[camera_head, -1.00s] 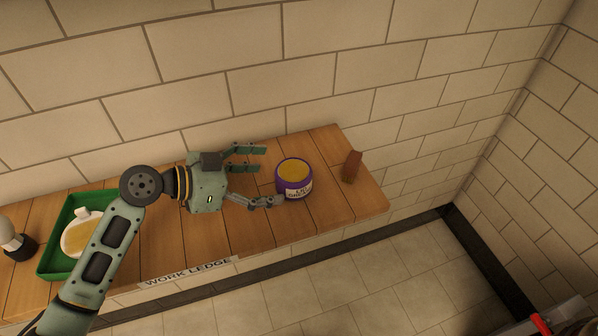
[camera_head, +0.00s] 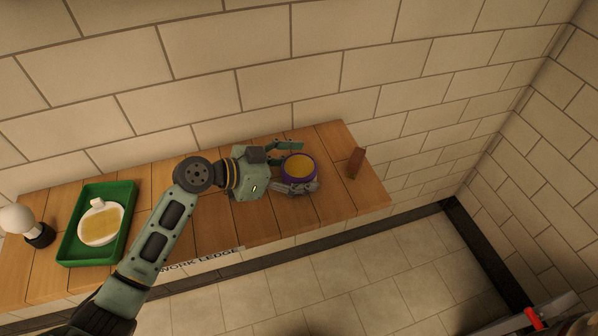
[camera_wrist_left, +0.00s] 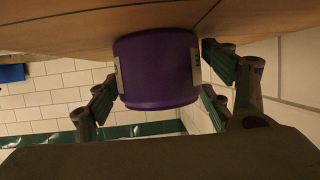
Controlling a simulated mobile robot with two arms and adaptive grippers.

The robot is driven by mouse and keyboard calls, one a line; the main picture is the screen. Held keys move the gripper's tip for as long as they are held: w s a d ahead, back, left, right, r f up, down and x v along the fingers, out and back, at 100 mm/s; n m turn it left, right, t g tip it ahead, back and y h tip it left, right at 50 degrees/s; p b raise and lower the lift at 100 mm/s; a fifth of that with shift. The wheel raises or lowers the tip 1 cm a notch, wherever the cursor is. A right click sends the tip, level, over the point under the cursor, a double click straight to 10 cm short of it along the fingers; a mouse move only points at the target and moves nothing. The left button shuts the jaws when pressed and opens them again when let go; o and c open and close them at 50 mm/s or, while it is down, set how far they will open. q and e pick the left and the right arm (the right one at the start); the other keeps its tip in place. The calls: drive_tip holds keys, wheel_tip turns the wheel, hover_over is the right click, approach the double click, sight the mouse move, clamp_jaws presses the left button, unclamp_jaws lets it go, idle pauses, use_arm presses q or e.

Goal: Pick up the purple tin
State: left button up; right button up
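The purple tin (camera_head: 299,179) has a yellowish top and a pale label. It stands upright near the right part of the wooden work ledge. My left gripper (camera_head: 293,167) is open around it, one finger on the wall side and one on the front side. A small gap shows between the wall-side finger and the tin. In the left wrist view the tin (camera_wrist_left: 157,70) sits between the fingers (camera_wrist_left: 160,85), which are close to its sides; firm contact is not visible. The front finger covers part of the label. My right gripper is not in view.
A brown block (camera_head: 356,163) stands right of the tin on the ledge (camera_head: 215,225). At the left is a green tray (camera_head: 70,245) holding a white container (camera_head: 100,222), with a white-topped dark object (camera_head: 18,220) beside it. The tiled wall runs behind.

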sight(299, 165)
use_arm(q)
drive_tip(key=c, duration=1)
drive_tip(key=shift+r, duration=0.15)
drive_tip(key=shift+r+b, duration=0.3)
drive_tip(key=shift+r, duration=0.25)
wheel_tip(299, 165, up, 3)
drive_tip(key=shift+w+f+b, duration=0.1)
drive_tip(key=shift+b, duration=0.45)
drive_tip(key=s+d+r+b, duration=0.1)
drive_tip(key=s+d+r, duration=0.6)
drive_tip(key=d, duration=0.2)
drive_tip(key=shift+s, duration=0.35)
